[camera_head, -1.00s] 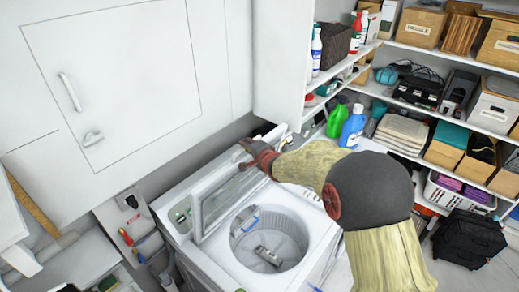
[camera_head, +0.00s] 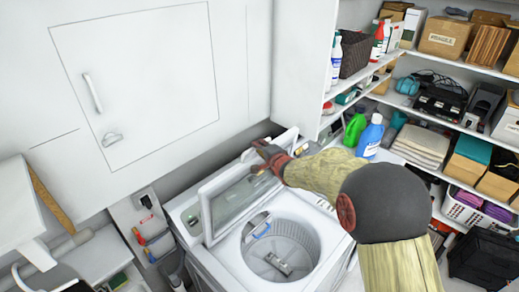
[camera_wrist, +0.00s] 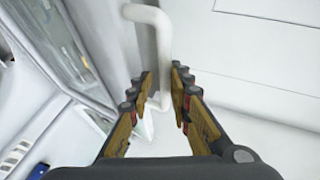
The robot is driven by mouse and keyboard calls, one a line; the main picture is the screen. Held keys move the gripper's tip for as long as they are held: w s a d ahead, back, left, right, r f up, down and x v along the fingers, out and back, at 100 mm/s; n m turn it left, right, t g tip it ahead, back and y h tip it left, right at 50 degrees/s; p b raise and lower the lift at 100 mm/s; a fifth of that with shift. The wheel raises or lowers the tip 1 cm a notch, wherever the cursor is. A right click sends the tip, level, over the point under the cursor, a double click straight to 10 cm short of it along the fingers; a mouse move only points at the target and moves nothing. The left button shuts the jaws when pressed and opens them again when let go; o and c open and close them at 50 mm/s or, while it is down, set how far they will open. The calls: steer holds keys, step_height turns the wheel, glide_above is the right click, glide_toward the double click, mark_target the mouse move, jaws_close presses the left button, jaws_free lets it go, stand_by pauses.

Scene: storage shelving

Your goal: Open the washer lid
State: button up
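The white washer (camera_head: 215,268) stands in the lower middle of the head view. Its lid (camera_head: 207,212) is raised and leans up at the back left, leaving the round drum opening (camera_head: 283,240) uncovered. My gripper (camera_head: 262,150) is at the upper right part of the lid; the arm hides some of that edge. In the wrist view my gripper (camera_wrist: 163,70) has its fingers apart, with a gap between the tips. The glassy lid (camera_wrist: 75,55) is at the left there, beside the fingers. Whether they touch it, I cannot tell.
A bent white pipe-like part (camera_wrist: 152,18) stands beyond the fingertips in the wrist view. A white cabinet wall (camera_head: 160,80) rises behind the washer. Bottles, including a blue one (camera_head: 370,137), and loaded shelves (camera_head: 430,145) are at the right.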

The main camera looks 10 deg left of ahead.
steer(key=shift+s+d+f, duration=0.1)
steer(key=v, duration=1.1)
steer(key=shift+s+d+r, duration=0.15)
steer(key=shift+s+r, duration=0.1)
steer(key=shift+s, duration=0.05)
